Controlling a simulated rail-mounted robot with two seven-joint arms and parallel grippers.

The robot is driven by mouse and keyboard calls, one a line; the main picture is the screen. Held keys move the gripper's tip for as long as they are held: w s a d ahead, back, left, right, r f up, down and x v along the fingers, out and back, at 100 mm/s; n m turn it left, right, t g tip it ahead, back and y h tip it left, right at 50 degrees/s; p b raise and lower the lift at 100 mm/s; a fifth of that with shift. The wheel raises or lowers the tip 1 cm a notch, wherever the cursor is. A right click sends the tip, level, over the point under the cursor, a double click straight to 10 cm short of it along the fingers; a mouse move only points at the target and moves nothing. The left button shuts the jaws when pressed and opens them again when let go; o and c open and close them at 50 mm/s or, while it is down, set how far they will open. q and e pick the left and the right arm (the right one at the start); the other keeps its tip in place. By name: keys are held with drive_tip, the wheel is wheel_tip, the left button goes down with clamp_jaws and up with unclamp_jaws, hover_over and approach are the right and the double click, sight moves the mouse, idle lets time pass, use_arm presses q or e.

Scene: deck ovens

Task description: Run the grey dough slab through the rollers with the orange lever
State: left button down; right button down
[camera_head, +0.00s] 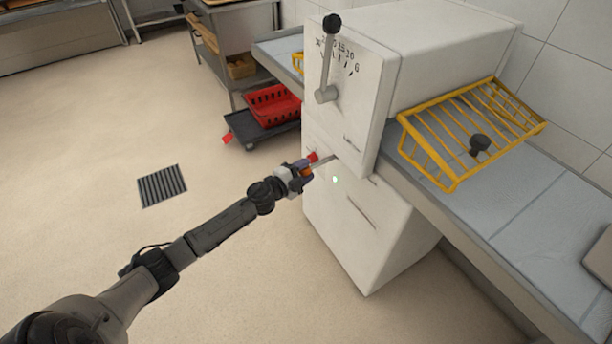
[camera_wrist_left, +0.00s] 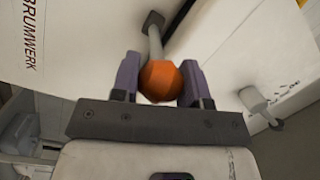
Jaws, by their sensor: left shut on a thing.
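The white dough roller machine (camera_head: 345,215) stands in the middle of the head view. Its orange lever knob (camera_wrist_left: 160,80) sits between the purple fingers of my left gripper (camera_wrist_left: 160,86), with a grey rod (camera_wrist_left: 155,42) running from it to the machine. In the head view my left gripper (camera_head: 304,171) is shut on this knob at the machine's near face, and the fingers partly hide it. A greyish slab (camera_head: 601,262) is cut off at the right edge on the belt (camera_head: 545,222); I cannot tell if it is the dough. My right gripper is out of view.
A black-knobbed lever (camera_head: 328,60) stands up by a number scale. A yellow wire guard (camera_head: 430,150) hangs over the belt. Behind are a red crate (camera_head: 272,104) on a dark trolley and a metal table. The floor at left is clear, with a drain grate (camera_head: 162,186).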

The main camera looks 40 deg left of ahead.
use_arm(q)
drive_tip(key=shift+a, duration=0.2)
drive_tip(key=shift+h, duration=0.3)
drive_tip(key=c, duration=0.6)
unclamp_jaws()
drive_tip(key=shift+s, duration=0.55)
drive_tip(key=shift+s+a+p, duration=0.2)
drive_tip(key=shift+s+p, duration=0.35)
drive_tip(key=shift+s, duration=1.55)
drive_tip(key=shift+s+a+p, duration=0.25)
drive_tip(key=shift+s+p, duration=0.25)
drive_tip(key=shift+s, duration=1.6)
drive_tip(key=shift+s+a+p, duration=0.2)
drive_tip(key=shift+s+p, duration=0.35)
drive_tip(key=shift+s, duration=1.55)
